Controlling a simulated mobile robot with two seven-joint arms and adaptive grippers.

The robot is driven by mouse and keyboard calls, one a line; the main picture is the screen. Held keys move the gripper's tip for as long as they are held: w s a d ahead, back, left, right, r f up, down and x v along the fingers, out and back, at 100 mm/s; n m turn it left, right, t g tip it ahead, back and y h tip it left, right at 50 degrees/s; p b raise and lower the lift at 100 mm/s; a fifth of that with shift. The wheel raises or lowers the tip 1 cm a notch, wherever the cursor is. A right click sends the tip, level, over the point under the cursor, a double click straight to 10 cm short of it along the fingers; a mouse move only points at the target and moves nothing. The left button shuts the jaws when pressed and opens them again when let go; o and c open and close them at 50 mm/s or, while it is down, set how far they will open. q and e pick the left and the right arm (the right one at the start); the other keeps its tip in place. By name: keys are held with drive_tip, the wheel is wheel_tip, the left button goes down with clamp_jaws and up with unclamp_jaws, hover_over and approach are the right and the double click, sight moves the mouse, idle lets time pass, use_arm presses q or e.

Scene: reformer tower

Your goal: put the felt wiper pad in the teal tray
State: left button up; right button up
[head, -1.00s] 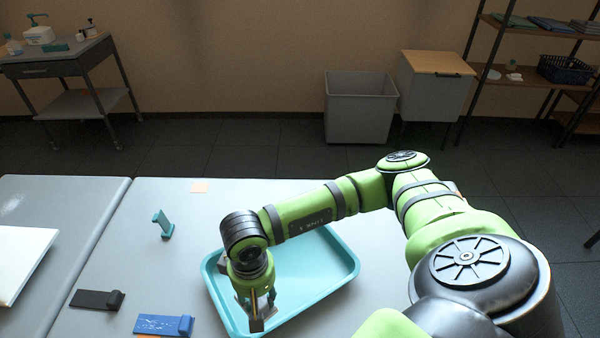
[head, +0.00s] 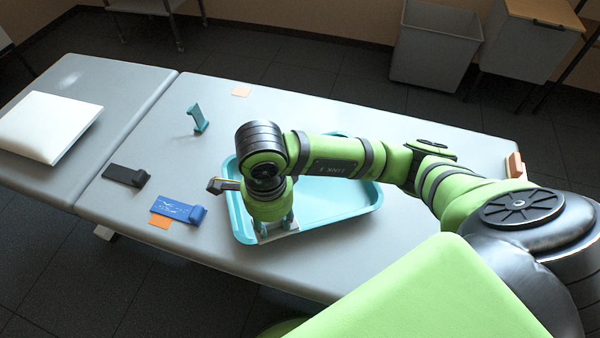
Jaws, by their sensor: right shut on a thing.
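The teal tray (head: 372,206) lies on the grey table, partly hidden behind my right arm. My right gripper (head: 277,228) points down over the tray's near left part. It is shut on a small grey piece (head: 278,232), which I take to be the felt wiper pad. My fingers and wrist cover much of it. The piece is within the tray's outline near the front-left wall; I cannot tell whether it touches the tray floor. My left gripper is not in view.
Left of the tray are a blue block-ended piece (head: 178,209) by an orange square (head: 160,222), a black one (head: 126,175) and a teal stand (head: 197,118). A white panel (head: 48,126) lies far left. An orange-brown block (head: 515,165) sits at the right edge.

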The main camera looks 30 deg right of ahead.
drive_tip(key=shift+m, duration=0.3)
drive_tip(key=shift+w+d+f, duration=0.1)
drive_tip(key=shift+w+f, duration=0.1)
drive_tip(key=shift+w, duration=0.05)
drive_tip(key=w+d+f, duration=0.2)
drive_tip(key=w, duration=0.1)
drive_tip(key=w+d+f, duration=0.2)
drive_tip(key=w, duration=0.1)
drive_tip(key=w+d+f, duration=0.2)
drive_tip(key=w, duration=0.1)
drive_tip(key=shift+w+f, duration=0.15)
drive_tip(key=shift+f, duration=0.2)
wheel_tip(320, 180, down, 4)
drive_tip(key=shift+a+r+p, duration=0.1)
drive_tip(key=shift+p, duration=0.25)
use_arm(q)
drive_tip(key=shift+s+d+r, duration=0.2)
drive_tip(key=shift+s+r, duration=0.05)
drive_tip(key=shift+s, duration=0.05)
use_arm(e)
drive_tip(key=shift+f, duration=0.25)
drive_tip(key=o, duration=1)
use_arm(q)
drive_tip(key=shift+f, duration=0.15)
